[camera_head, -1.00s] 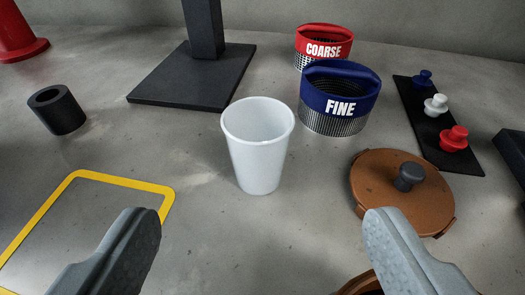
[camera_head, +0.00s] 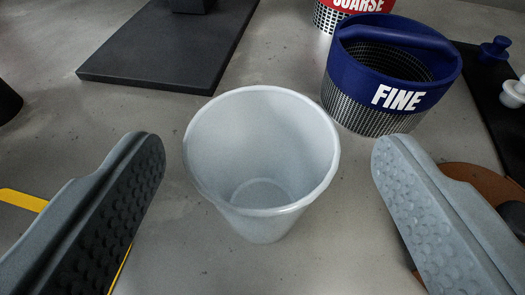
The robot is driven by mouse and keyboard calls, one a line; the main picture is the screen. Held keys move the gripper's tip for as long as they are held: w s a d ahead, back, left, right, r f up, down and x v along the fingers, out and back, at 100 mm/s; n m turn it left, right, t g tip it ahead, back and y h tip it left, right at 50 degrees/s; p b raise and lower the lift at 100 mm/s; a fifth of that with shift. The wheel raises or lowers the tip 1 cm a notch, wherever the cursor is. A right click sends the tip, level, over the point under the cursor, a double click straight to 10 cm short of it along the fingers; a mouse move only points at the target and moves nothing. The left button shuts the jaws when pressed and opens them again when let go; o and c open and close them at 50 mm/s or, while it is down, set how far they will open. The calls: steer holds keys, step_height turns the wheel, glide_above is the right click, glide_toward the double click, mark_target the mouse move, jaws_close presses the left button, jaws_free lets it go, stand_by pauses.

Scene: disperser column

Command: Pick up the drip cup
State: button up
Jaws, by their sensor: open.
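The drip cup (camera_head: 262,215) is a plain white tapered cup, upright on the grey surface and empty inside. It stands in the middle of the view. My gripper (camera_head: 268,165) is open, with one grey padded finger to the left of the cup and the other to the right. There is a visible gap between each finger and the cup, and neither touches it. The cup's rim is fully visible.
A blue-banded mesh basket marked FINE (camera_head: 390,75) stands close behind the cup on the right. A red-banded basket (camera_head: 350,10) is behind it. A dark base plate (camera_head: 170,55) lies back left. A brown lid (camera_head: 470,180) is partly hidden by the right finger.

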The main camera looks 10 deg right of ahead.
mark_target(264, 112)
steer(key=shift+x, duration=2.65)
steer(key=shift+a, duration=0.1)
steer(key=c, duration=1)
steer(key=shift+o, duration=0.2)
steer(key=shift+r, duration=0.1)
